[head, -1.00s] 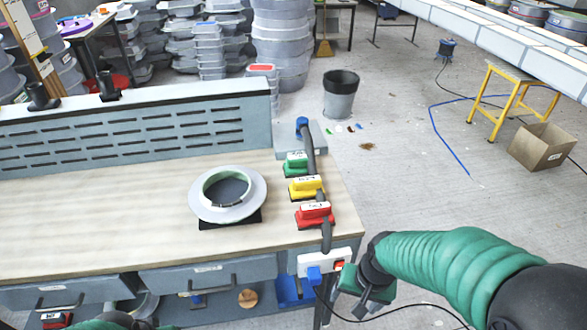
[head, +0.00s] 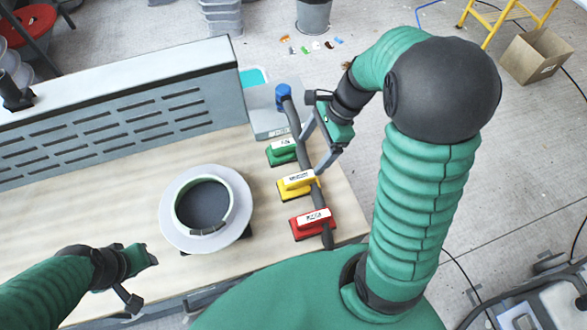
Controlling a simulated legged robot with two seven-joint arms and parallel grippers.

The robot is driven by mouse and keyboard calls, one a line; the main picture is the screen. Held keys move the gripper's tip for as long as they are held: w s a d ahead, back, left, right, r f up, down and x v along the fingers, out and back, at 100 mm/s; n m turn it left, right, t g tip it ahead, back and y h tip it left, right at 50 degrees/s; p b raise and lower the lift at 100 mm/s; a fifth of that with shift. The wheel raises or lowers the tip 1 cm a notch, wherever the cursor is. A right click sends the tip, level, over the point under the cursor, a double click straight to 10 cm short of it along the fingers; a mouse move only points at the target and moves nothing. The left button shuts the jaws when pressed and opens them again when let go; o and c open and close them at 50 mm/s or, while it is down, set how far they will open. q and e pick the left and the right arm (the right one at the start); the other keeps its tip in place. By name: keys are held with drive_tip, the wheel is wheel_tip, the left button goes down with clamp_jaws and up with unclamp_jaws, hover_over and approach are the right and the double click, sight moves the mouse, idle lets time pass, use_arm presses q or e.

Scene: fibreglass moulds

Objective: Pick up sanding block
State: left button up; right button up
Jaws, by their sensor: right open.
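Three sanding blocks with white labels sit in a row near the right end of the bench: a green one (head: 282,152), a yellow one (head: 297,185) and a red one (head: 312,223). A dark grey hose passes along their right side. My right gripper (head: 315,153) is open and empty, its fingers pointing down over the bench edge, beside the green and yellow blocks. Whether it touches either cannot be told. My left gripper (head: 143,280) is over the front left of the bench, apart from the blocks; its jaw opening is unclear.
A round grey ring mould (head: 170,215) sits on the bench (head: 90,210) left of the blocks. A slotted panel (head: 130,110) stands along the back. A blue-capped hose end (head: 283,92) rises behind the blocks. A cardboard box (head: 535,55) is on the floor.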

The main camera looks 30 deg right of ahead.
sight(299, 175)
drive_tip(key=x, duration=0.7)
drive_tip(key=shift+s+a+b, duration=0.35)
drive_tip(key=shift+s, duration=0.05)
drive_tip(key=f, duration=0.3)
drive_tip(key=shift+w+a+f, duration=0.15)
drive_tip(key=shift+w+f, duration=0.05)
drive_tip(key=shift+w, duration=0.2)
drive_tip(key=x, duration=0.4)
drive_tip(key=shift+s+b, duration=0.35)
drive_tip(key=shift+s, duration=0.05)
drive_tip(key=shift+f, duration=0.25)
drive_tip(key=shift+w+a, duration=0.15)
drive_tip(key=shift+a, duration=0.1)
use_arm(q)
drive_tip(key=shift+s+a+f, duration=0.15)
drive_tip(key=shift+a+f, duration=0.05)
drive_tip(key=shift+f, duration=0.2)
drive_tip(key=shift+s+a+f, duration=0.1)
drive_tip(key=shift+a+f, duration=0.05)
drive_tip(key=shift+f, duration=0.25)
drive_tip(key=shift+d+f, duration=0.1)
drive_tip(key=shift+d, duration=0.15)
use_arm(e)
drive_tip(key=shift+d+f, duration=0.25)
use_arm(q)
drive_tip(key=shift+a, duration=0.1)
use_arm(e)
drive_tip(key=shift+a, duration=0.1)
drive_tip(key=shift+c, duration=0.4)
